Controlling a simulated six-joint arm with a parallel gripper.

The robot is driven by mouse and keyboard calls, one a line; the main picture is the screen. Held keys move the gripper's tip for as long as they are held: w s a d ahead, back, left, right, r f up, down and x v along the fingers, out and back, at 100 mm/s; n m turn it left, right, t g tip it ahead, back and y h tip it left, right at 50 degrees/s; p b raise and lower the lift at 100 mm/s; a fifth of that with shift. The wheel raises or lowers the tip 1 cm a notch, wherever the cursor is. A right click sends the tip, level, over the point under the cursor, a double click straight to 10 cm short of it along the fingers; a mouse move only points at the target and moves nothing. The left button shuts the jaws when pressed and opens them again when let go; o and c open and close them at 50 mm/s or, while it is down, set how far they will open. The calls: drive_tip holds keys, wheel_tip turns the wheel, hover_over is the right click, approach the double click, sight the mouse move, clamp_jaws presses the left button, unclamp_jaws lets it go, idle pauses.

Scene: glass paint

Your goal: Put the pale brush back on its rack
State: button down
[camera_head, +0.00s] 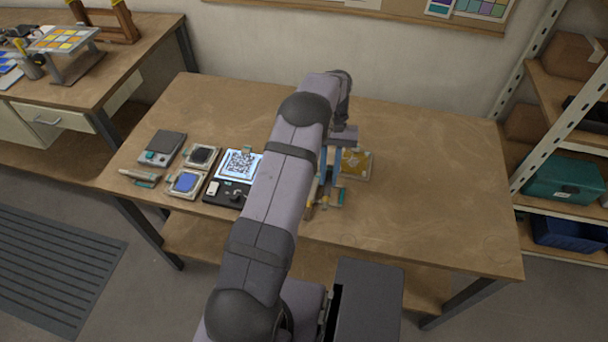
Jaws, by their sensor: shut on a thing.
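My gripper (328,176) points down over the middle of the bench, just right of my forearm. It is shut on a thin thing that I take to be the pale brush; it is too small and too covered to make out clearly. A small rack with teal and wooden parts (338,197) stands at or just below the fingers, partly hidden by my arm. I cannot tell whether the held brush touches it.
Left of my arm are a lit patterned panel (240,163), a black tray (213,199), a blue pad (186,182), a dark pad (202,155) and a scale-like box (163,147). The bench's right side is clear.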

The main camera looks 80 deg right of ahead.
drive_tip(key=shift+s, duration=0.95)
drive_tip(key=shift+f, duration=0.15)
drive_tip(key=shift+f+b, duration=1.75)
drive_tip(key=shift+f, duration=0.6)
drive_tip(key=shift+f, duration=0.5)
drive_tip(key=c, duration=1.6)
unclamp_jaws()
drive_tip(key=shift+d+r+b, duration=0.1)
drive_tip(key=shift+d+b, duration=0.05)
drive_tip(key=shift+b, duration=0.2)
drive_tip(key=b+v, duration=0.1)
drive_tip(key=v, duration=0.3)
drive_tip(key=shift+d+r+b, duration=0.1)
drive_tip(key=shift+d+b, duration=0.05)
drive_tip(key=shift+b, duration=0.2)
drive_tip(key=shift+v, duration=1.35)
